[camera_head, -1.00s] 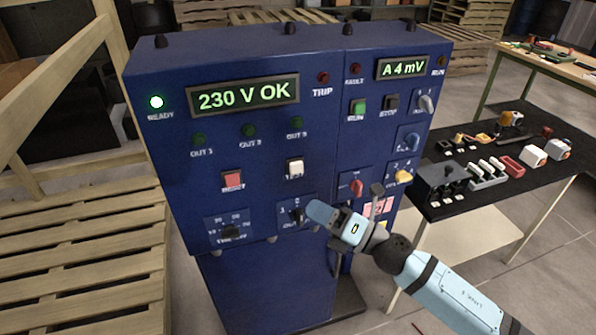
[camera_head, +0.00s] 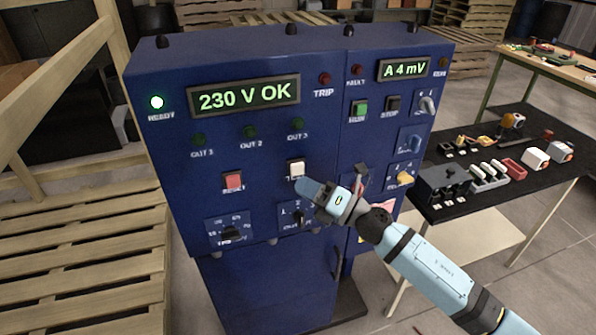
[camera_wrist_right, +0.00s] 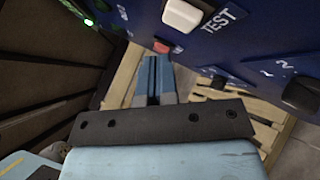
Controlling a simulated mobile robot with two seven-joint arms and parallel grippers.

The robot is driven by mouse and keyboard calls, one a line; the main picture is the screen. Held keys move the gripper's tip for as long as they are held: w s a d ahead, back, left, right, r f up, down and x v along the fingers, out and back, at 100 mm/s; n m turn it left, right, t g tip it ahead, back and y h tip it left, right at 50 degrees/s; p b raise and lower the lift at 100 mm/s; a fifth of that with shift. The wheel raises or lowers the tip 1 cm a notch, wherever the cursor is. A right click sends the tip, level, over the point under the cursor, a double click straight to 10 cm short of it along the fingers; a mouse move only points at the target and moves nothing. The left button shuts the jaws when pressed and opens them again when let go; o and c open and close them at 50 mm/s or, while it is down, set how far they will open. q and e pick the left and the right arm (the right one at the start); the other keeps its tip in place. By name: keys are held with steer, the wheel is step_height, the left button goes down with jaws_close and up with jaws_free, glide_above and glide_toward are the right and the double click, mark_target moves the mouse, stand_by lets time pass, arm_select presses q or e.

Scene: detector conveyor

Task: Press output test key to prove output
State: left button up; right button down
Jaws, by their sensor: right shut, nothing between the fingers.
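The white TEST key (camera_head: 296,169) is on the front of the blue control cabinet (camera_head: 180,180), below the OUT 3 lamp. In the right wrist view the white key (camera_wrist_right: 183,15) is at the top, beside the word TEST. My right gripper (camera_head: 303,188) is shut and empty. Its tip is just below the key in the head view; the wrist view shows the closed fingers (camera_wrist_right: 155,75) below the key, apart from it in the picture. The display (camera_head: 245,96) reads 230 V OK. The green READY lamp (camera_head: 157,102) is lit; the OUT lamps look dark. My left gripper is not in view.
A red RESET key (camera_head: 233,180) is left of the TEST key. A dark rotary knob (camera_head: 297,216) is just below my right gripper, partly hidden. A black table (camera_head: 500,165) with loose parts stands to the right, and wooden pallets (camera_head: 80,250) stand at the left.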

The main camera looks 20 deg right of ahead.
steer(key=shift+w, duration=0.55)
stand_by(1.7)
steer(key=shift+w, duration=0.4)
steer(key=shift+w, duration=0.5)
stand_by(0.8)
steer(key=shift+s, duration=0.9)
steer(key=s, duration=0.5)
steer(key=shift+d+p, duration=0.1)
steer(key=shift+p, duration=0.2)
